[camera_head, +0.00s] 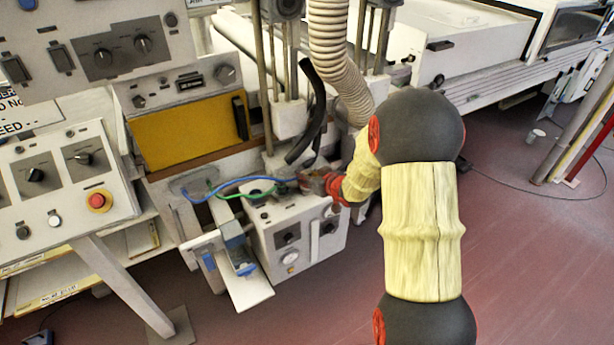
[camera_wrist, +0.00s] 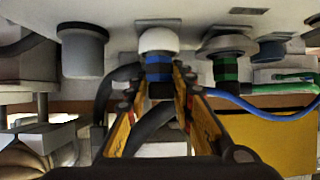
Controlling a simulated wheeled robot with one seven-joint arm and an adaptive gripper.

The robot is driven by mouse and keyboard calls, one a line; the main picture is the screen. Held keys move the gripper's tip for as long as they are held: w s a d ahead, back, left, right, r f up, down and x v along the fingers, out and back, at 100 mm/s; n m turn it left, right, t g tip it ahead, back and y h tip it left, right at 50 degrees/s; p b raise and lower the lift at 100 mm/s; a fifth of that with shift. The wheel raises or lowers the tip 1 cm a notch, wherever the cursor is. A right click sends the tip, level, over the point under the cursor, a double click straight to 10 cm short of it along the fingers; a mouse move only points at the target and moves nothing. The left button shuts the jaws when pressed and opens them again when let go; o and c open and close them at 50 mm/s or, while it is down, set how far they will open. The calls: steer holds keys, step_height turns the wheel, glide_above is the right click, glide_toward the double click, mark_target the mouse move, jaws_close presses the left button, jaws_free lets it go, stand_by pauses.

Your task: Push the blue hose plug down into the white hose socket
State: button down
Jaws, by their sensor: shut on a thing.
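The blue hose plug (camera_wrist: 159,73), dark with blue bands, is between my gripper's fingers in the wrist view. My gripper (camera_wrist: 154,88) is shut on it. The white hose socket (camera_wrist: 158,40) is a round white collar directly in line with the plug's end. The plug's end meets or overlaps the collar's edge in this view; I cannot tell how deep it sits. In the head view my gripper (camera_head: 312,182) is over the far right part of the white control box (camera_head: 300,240); the plug and socket cannot be made out there.
Beside the white socket is a green-banded plug (camera_wrist: 225,68) in a grey-green collar. A grey-blue cylinder (camera_wrist: 83,52) stands on the other side. A blue hose (camera_head: 240,182) and a green hose (camera_head: 233,195) cross nearby. A black hose (camera_head: 312,112) hangs above the box.

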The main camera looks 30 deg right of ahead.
steer(key=c, duration=1.5)
jaws_free()
steer(key=shift+o, duration=0.2)
steer(key=v, duration=1.2)
steer(key=shift+f, duration=0.15)
